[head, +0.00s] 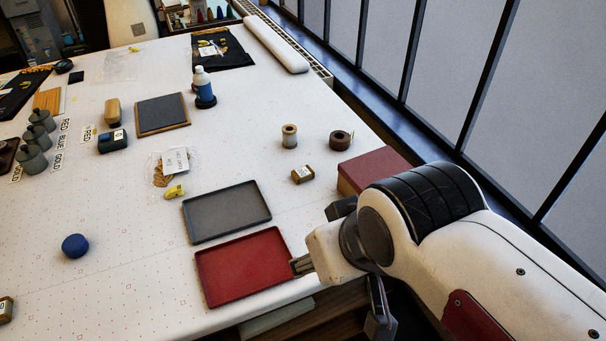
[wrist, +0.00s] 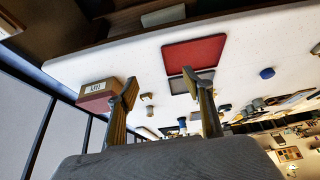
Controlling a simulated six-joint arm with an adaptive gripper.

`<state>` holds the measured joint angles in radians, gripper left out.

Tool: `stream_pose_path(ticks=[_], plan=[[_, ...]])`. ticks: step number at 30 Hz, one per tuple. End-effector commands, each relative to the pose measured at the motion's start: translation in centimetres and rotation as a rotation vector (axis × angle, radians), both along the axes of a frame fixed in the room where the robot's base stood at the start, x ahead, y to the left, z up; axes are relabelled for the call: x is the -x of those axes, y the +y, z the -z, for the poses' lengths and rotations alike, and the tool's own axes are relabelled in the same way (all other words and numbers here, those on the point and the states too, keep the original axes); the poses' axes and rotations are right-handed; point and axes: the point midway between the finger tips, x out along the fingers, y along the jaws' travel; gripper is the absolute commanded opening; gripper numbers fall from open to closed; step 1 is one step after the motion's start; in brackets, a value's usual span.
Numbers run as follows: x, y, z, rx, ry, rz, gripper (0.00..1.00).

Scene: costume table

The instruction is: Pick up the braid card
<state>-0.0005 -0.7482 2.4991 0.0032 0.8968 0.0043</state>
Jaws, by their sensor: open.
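I cannot tell for sure which thing is the braid card. A small brown and gold block with a pale label (head: 302,175) lies on the table left of the dark red box, and may be it. A similar small labelled piece (head: 5,310) sits at the left edge of the head view. My gripper (head: 300,265) is at the right edge of the red tray, in front of the brown block and apart from it. In the wrist view my gripper (wrist: 160,83) shows its two fingers spread, with nothing between them; small brown things (wrist: 146,97) lie farther off.
The red tray (head: 203,282) and grey tray (head: 190,222) lie left of my gripper. The dark red box (head: 372,168) stands near the arm. A spool (head: 289,136), a brown roll (head: 340,139) and a clear bag (head: 188,158) are nearby. Windows line the right side.

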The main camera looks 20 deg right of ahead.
Motion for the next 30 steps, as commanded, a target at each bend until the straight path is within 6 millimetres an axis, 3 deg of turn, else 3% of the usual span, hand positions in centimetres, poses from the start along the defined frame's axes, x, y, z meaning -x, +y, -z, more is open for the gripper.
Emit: stream_pose_path(ticks=[8, 21, 30], plan=[[-3.2, 2.1, -1.0, -0.135, -0.049, 0.095, 0.51], [-15.2, 7.7, -5.2, -0.672, -0.179, 0.535, 0.51], [-23.3, 9.1, -7.2, -1.047, -0.23, 0.903, 0.51]])
